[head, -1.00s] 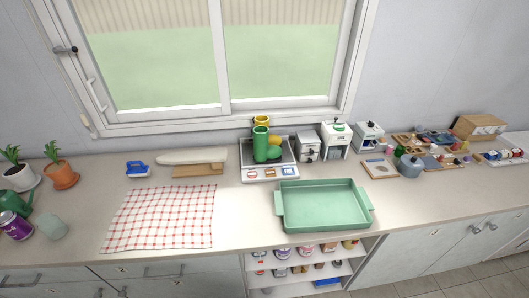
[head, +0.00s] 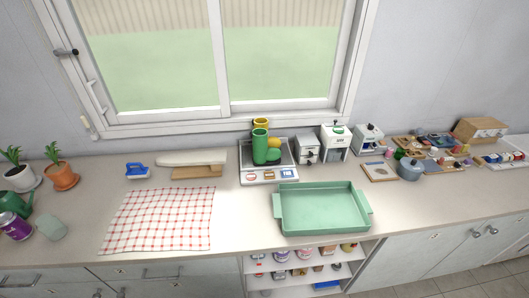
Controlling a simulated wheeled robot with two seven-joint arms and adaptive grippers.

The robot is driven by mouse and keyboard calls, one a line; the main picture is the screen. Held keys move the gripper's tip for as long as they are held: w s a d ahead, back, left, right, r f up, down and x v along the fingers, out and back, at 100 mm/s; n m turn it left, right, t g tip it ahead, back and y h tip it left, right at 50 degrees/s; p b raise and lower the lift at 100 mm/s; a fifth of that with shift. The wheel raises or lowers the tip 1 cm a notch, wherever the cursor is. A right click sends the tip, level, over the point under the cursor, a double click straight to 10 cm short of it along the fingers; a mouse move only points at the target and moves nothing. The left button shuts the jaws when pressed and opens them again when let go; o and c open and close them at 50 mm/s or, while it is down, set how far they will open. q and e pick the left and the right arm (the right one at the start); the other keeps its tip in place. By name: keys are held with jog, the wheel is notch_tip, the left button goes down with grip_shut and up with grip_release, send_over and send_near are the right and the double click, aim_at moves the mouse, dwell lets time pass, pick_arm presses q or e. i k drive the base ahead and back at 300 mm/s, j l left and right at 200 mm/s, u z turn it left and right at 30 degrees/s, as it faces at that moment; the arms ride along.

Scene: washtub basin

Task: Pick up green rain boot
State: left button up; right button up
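A green rain boot (head: 261,147) stands upright on a grey tray-like scale (head: 283,173) at the back middle of the counter, below the window. A yellow boot (head: 262,123) stands close behind it and is partly hidden by it. Neither of my grippers shows in the head view, and nothing is seen touching the boots.
A green basin (head: 324,222) sits in front and to the right of the boots. A red-checked cloth (head: 159,219) lies at left, with an ironing board (head: 191,158) and blue iron (head: 137,170) behind. Small white appliances (head: 334,141) stand right of the boots.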

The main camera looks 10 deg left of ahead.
aim_at(263, 155)
jog(key=i+l+u, duration=0.15)
jog(key=l, duration=0.45)
jog(key=l+u, duration=0.1)
jog(key=l, duration=0.5)
jog(key=i+l+u, duration=0.15)
jog(key=l, duration=0.45)
